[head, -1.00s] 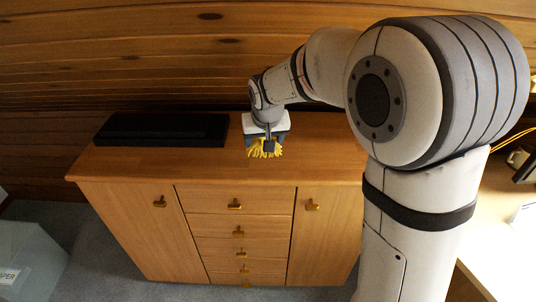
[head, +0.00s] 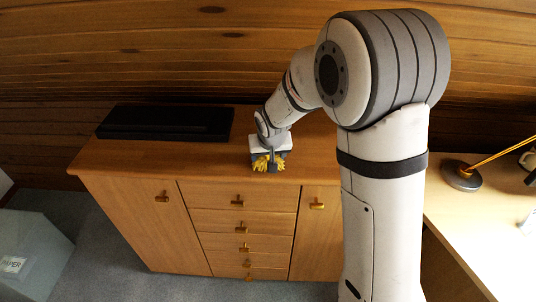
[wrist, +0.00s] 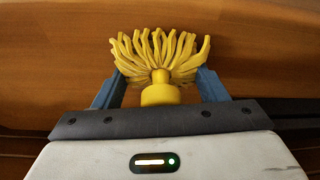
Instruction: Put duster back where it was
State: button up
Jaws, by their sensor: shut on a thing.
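The duster (wrist: 158,58) has a yellow head of thick strands and a yellow collar. In the wrist view it sits between the two blue fingers of my gripper (wrist: 160,88), which is shut on it. In the head view the yellow duster (head: 262,164) shows below my gripper (head: 268,165), over the front part of the cabinet top (head: 170,158). I cannot tell whether the strands touch the wood. The duster's handle is hidden by the gripper body.
A long black box (head: 165,122) lies at the back left of the cabinet top. Gold-handled doors and drawers (head: 240,222) form the front. A desk (head: 480,215) with a lamp (head: 462,176) is at right.

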jog(key=shift+s, duration=0.1)
jog(key=o, duration=1.1)
jog(key=shift+c, duration=0.2)
